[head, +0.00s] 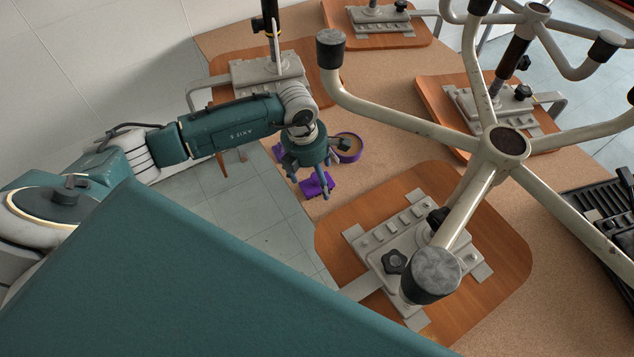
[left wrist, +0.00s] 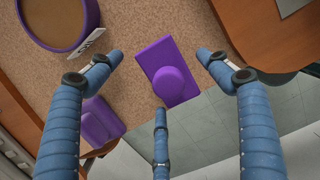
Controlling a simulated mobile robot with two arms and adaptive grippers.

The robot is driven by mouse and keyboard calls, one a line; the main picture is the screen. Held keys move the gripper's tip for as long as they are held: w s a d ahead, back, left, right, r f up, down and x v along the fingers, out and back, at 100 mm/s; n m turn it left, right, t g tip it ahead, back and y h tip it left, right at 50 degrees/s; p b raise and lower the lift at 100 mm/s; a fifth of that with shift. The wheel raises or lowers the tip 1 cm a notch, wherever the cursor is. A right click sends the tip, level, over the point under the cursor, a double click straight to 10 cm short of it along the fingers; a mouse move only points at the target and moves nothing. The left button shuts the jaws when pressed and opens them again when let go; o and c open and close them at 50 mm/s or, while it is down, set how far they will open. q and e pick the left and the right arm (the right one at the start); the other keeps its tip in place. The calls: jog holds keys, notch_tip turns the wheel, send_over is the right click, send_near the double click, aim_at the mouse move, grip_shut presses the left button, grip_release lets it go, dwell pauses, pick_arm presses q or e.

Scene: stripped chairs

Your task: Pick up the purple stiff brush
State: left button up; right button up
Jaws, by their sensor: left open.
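A purple block with a rounded knob on top (head: 318,186) lies near the table's edge; it looks like a brush, but no bristles show. In the left wrist view the block (left wrist: 172,72) lies between and beyond the spread fingers. A second purple piece (head: 280,152) lies to its left, partly hidden by my gripper; it also shows in the left wrist view (left wrist: 102,120). I cannot tell for certain which is the stiff brush. My left gripper (head: 309,174) is open and empty above the block, its fingers apart from it. My right gripper is not in view.
A round purple-rimmed container with a brown inside (head: 348,148) stands beside my gripper. A wooden chair panel with a grey metal mechanism (head: 485,240) lies to the right. A pale star-shaped chair base (head: 400,122) rises over the table (head: 385,170). Tiled floor (head: 235,215) lies beyond the edge.

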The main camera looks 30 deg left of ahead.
aim_at(315, 173)
pick_arm(q)
jog(key=shift+c, duration=1)
jog(key=c, duration=1.1)
jog(key=shift+r, duration=0.15)
jog(key=shift+w+r, duration=0.1)
jog(key=shift+r, duration=0.3)
notch_tip(315, 173, up, 8)
jog(key=b, duration=0.2)
jog(key=shift+r+b, duration=0.25)
jog(key=shift+b, duration=0.05)
jog(key=shift+r, duration=0.25)
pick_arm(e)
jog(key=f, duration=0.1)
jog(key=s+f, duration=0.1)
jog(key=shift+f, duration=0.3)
